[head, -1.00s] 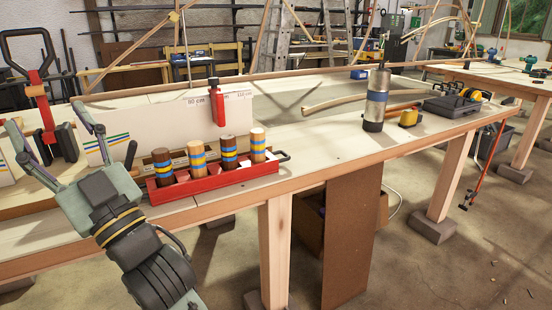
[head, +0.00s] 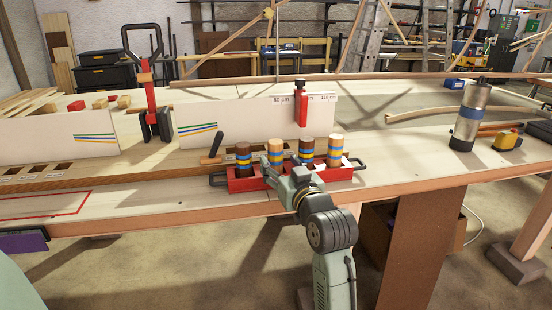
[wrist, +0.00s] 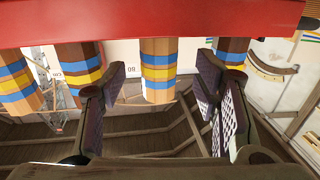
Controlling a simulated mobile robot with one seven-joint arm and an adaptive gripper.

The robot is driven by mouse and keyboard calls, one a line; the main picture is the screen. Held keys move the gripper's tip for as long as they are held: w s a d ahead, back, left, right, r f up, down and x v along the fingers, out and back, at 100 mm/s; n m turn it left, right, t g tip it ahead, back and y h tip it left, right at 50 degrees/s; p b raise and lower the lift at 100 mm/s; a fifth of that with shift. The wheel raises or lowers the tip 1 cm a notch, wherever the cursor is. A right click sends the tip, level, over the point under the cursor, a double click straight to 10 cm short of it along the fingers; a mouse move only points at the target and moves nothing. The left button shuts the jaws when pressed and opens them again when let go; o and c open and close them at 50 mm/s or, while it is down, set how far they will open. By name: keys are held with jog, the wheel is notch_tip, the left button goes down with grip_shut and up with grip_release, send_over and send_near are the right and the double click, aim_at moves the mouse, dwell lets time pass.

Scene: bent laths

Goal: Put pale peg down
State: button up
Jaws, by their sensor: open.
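A red tray (head: 240,184) on the bench holds a row of upright pegs with blue and yellow bands, two pale and two dark brown. One pale peg (head: 275,152) stands second from left in the head view. The other pale peg (head: 335,150) is at the right end. My gripper (head: 283,173) is open in front of the tray. In the wrist view, which is upside down, the second-from-left pale peg (wrist: 158,70) appears between the open fingers (wrist: 160,86), with gaps on both sides. The pegs' lower ends are hidden in the tray.
A dark handle (head: 211,148) leans left of the tray, and a red clamp (head: 301,105) stands at the white board (head: 255,118) behind. A metal flask (head: 469,118) and yellow tape measure (head: 507,142) are at right. Bare bench and a red outlined rectangle (head: 45,204) lie left.

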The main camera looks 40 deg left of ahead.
aim_at(278, 147)
jog(key=x, duration=0.1)
jog(key=p+x, duration=0.1)
jog(key=x, duration=0.2)
jog(key=shift+w+a+r, duration=0.15)
jog(key=shift+w+r, duration=0.05)
jog(key=shift+r, duration=0.05)
grip_shut()
dwell(0.4)
jog(key=shift+r, duration=0.55)
notch_tip(278, 147, up, 2)
jog(key=shift+r+b, duration=0.1)
jog(key=shift+b, duration=0.2)
jog(key=s+d+r+b, duration=0.1)
jog(key=s+d, duration=0.1)
jog(key=s, duration=0.6)
jog(key=s+d+b, duration=0.1)
jog(key=s, duration=0.6)
jog(key=shift+s+d+r+b, duration=0.35)
jog(key=shift+d+b, duration=0.05)
